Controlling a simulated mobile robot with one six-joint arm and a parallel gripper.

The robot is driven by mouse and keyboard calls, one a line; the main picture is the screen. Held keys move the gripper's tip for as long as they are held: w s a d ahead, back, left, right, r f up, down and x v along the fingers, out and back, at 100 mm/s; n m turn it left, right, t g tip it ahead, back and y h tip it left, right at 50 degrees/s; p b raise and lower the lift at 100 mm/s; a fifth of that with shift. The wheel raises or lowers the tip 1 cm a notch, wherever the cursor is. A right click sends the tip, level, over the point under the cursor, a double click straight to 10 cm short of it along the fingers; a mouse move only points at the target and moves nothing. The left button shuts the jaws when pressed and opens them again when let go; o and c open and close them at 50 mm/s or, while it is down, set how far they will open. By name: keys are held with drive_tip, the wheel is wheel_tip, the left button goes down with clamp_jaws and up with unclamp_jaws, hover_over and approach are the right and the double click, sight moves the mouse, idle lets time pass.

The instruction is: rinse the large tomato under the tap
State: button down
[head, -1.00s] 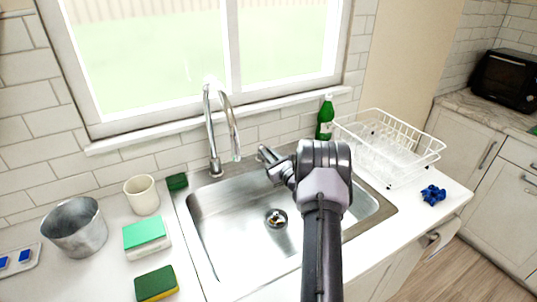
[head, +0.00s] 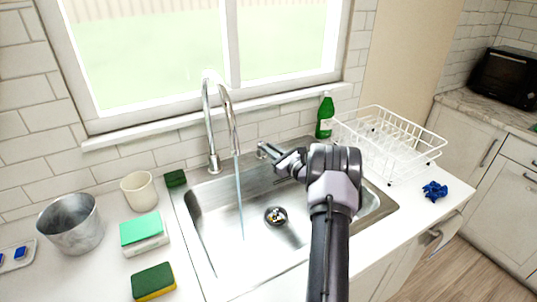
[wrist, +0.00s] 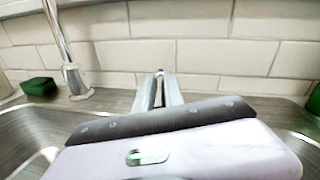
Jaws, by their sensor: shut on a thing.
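The tap (head: 212,125) is a tall chrome gooseneck at the back of the steel sink, and a thin stream of water (head: 239,195) falls from its spout into the basin (head: 220,215). My gripper (head: 272,153) is at the back rim, right of the spout. Its fingers are shut on a small metal tap handle (head: 262,148), which shows only in part. In the wrist view the fingers (wrist: 160,84) close around the handle's tip (wrist: 160,72), which has a bluish mark. I see no large tomato in either view.
Left of the sink are a metal bucket (head: 72,225), a cream cup (head: 139,191) and several sponges. A green bottle (head: 325,118) and a white dish rack (head: 390,150) stand at the right. A blue crumpled thing (head: 434,190) lies on the right counter.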

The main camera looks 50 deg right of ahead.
drive_tip(key=shift+d+y, duration=0.1)
drive_tip(key=shift+y, duration=0.2)
drive_tip(key=c, duration=1.4)
unclamp_jaws()
drive_tip(key=shift+c, duration=0.2)
drive_tip(key=s+a+p, duration=0.1)
drive_tip(key=s+p, duration=0.2)
drive_tip(key=s, duration=1.4)
drive_tip(key=shift+s+a+p, duration=0.2)
drive_tip(key=shift+a+p, duration=0.05)
drive_tip(key=shift+p, duration=0.15)
